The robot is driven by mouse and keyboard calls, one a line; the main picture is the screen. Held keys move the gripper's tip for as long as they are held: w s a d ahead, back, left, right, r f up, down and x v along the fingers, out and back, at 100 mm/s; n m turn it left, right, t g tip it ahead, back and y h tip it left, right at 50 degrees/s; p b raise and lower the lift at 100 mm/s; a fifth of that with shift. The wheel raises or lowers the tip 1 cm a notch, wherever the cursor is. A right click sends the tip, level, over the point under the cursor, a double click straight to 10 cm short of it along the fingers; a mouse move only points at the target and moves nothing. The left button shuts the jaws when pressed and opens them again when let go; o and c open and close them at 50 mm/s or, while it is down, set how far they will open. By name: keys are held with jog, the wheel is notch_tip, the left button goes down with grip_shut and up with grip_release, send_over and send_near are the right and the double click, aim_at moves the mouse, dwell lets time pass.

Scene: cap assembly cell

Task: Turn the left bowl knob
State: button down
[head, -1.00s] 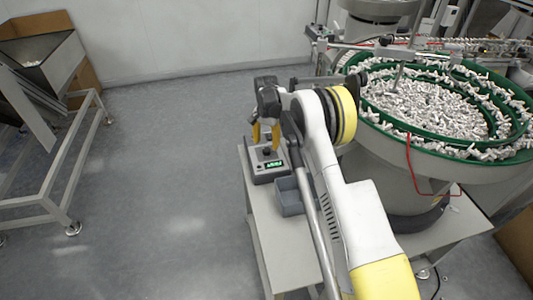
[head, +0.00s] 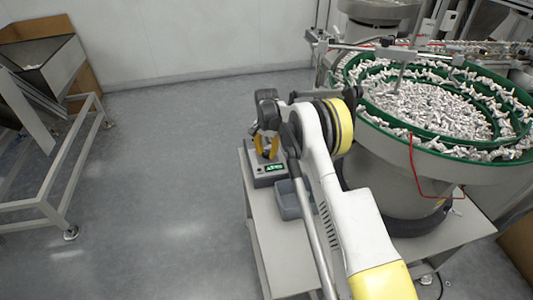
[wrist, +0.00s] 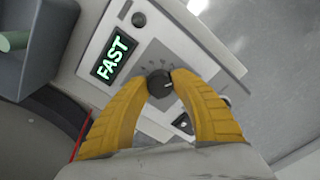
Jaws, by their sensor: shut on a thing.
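The control box (head: 266,179) stands on the small table beside the big bowl feeder. In the wrist view its panel (wrist: 188,50) shows a lit green display (wrist: 113,57) reading FAST. The dark round knob (wrist: 160,84) has a pale pointer line and tick marks around it. My gripper (wrist: 159,77) has yellow fingers closed on the knob, one on each side. In the head view my gripper (head: 266,156) is over the box, and the knob is hidden behind it.
A grey bin (head: 287,203) sits right in front of the box on the table (head: 284,248). The green-rimmed bowl (head: 415,148), full of white parts, stands to the right. A hopper frame (head: 60,185) is at the left, with open floor between.

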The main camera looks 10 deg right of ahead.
jog(key=n, duration=0.5)
jog(key=shift+n+p, duration=0.35)
jog(key=shift+n, duration=0.05)
jog(key=n, duration=1.2)
jog(key=shift+d+n+p, duration=0.1)
jog(key=shift+n+p, duration=0.2)
jog(key=n, duration=0.5)
jog(key=shift+n, duration=0.3)
jog(key=c, duration=1)
grip_release()
